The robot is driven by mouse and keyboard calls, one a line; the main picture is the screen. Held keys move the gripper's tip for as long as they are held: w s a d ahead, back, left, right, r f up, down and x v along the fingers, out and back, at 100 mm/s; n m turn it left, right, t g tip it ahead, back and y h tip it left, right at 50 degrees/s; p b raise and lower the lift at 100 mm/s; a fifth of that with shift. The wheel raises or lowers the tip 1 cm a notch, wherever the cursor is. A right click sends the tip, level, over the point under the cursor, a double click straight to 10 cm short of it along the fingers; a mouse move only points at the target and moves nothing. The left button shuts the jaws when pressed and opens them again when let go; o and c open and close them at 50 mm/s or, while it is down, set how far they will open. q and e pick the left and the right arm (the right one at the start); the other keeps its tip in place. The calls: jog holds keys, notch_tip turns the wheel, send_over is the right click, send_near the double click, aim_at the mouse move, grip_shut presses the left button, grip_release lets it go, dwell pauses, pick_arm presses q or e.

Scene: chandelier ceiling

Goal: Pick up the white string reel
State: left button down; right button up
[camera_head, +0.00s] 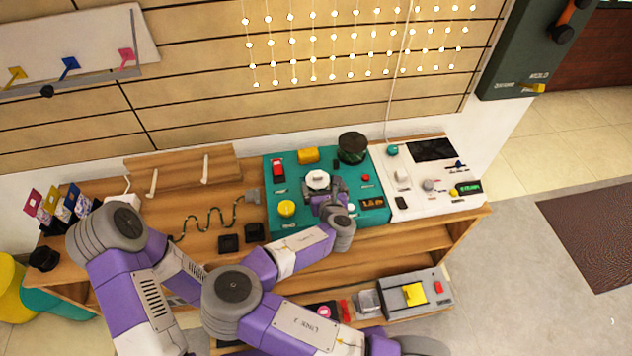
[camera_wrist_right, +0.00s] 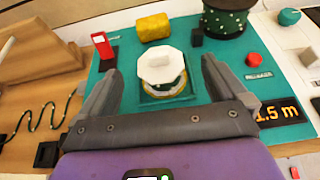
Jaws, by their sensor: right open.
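The white string reel (camera_head: 317,179) stands in a square recess on a teal board (camera_head: 372,215). In the right wrist view the white string reel (camera_wrist_right: 161,70) shows a white octagonal top with a knob, above a green and yellowish lower part. My right gripper (camera_head: 324,190) is open just in front of it. In the wrist view the spread fingers of my right gripper (camera_wrist_right: 160,78) reach toward either side of the reel, with gaps on both sides. Nothing is held. My left gripper is not in view.
The teal board also bears a red switch (camera_wrist_right: 103,45), a yellow block (camera_wrist_right: 153,27), a dark green spool (camera_wrist_right: 226,18), a red button (camera_wrist_right: 254,59) and a "1.5 m" display (camera_wrist_right: 277,112). A white panel (camera_head: 421,206) adjoins it on the right. A slatted wall (camera_head: 190,60) stands behind.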

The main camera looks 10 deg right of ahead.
aim_at(318, 175)
jog(key=b+x, duration=0.1)
jog(key=x, duration=0.2)
jog(key=b+x, duration=0.1)
jog(key=x, duration=0.3)
jog(key=shift+s+a+f, duration=0.1)
jog(key=shift+a+f, duration=0.1)
jog(key=shift+a, duration=0.05)
jog(key=shift+w, duration=0.25)
jog(key=shift+c, duration=0.2)
